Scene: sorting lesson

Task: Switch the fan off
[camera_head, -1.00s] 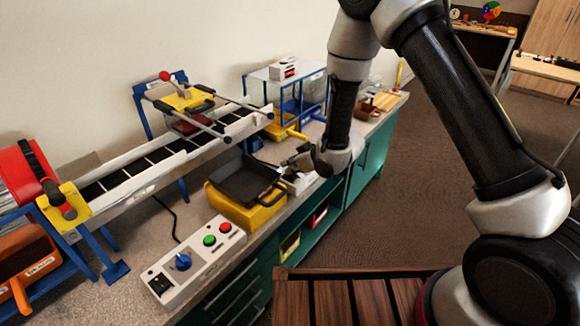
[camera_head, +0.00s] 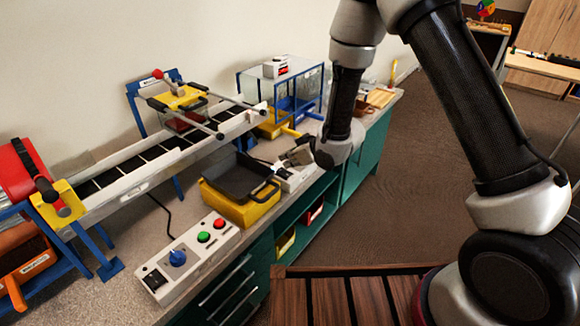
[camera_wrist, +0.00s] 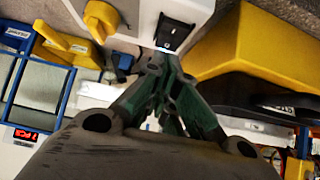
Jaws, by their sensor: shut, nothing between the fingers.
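A small white control box (camera_head: 288,181) stands on the bench beyond the yellow box with the black tray. In the wrist view it (camera_wrist: 136,22) carries a yellow knob (camera_wrist: 101,20) and a black rocker switch (camera_wrist: 174,33). My gripper (camera_wrist: 165,62) is shut and empty. Its fingertips are close to the rocker switch; I cannot tell whether they touch the box. In the head view my gripper (camera_head: 286,160) is over the box and partly hides it. I cannot clearly identify the fan, or read the switch's position.
A yellow box (camera_head: 240,211) with a black tray (camera_head: 240,177) stands close by. A second control box (camera_head: 187,262) with a blue knob and green and red buttons lies nearer. A conveyor (camera_head: 130,170) and a blue-framed glass case (camera_head: 285,90) stand behind. Open floor is at the right.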

